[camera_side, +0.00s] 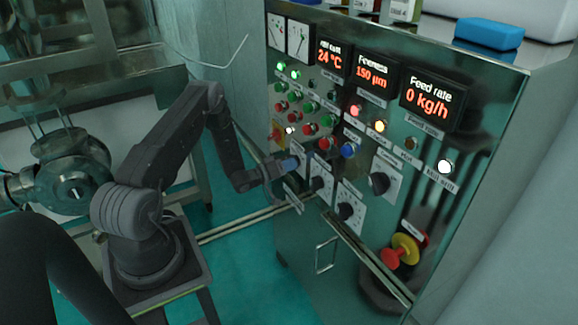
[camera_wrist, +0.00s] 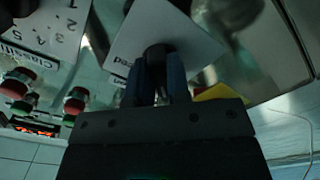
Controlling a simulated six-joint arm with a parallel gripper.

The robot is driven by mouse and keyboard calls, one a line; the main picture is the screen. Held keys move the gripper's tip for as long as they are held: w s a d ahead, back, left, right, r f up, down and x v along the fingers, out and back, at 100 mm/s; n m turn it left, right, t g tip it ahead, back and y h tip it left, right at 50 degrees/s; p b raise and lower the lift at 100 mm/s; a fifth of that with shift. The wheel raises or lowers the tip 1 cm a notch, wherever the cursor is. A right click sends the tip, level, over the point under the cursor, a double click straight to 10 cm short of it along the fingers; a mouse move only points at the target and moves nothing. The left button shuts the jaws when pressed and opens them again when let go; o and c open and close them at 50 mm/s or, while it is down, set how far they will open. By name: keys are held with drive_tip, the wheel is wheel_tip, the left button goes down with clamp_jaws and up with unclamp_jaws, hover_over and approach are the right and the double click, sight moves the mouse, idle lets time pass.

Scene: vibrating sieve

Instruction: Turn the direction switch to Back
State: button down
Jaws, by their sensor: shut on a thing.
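The direction switch is a dark round knob (camera_wrist: 159,52) on a pale plate (camera_wrist: 190,48), seen in the wrist view with an upside-down label partly readable at the plate's edge. My gripper (camera_wrist: 161,84) is shut on this knob, with one blue-padded finger on each side. In the side view my gripper (camera_side: 290,164) reaches the left part of the control panel, and its blue fingertips meet a pale plate (camera_side: 297,150). The knob is hidden there by the fingers. Its pointer and exact setting cannot be made out in either view.
Other black dials (camera_side: 348,211) on pale plates sit to the right and below. Red and green buttons (camera_side: 310,129) are close above. A red emergency stop (camera_side: 394,257) with a yellow collar stands lower right.

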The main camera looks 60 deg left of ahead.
drive_tip(key=c, duration=1.1)
unclamp_jaws()
drive_tip(key=s, duration=1.4)
drive_tip(key=shift+w, duration=0.1)
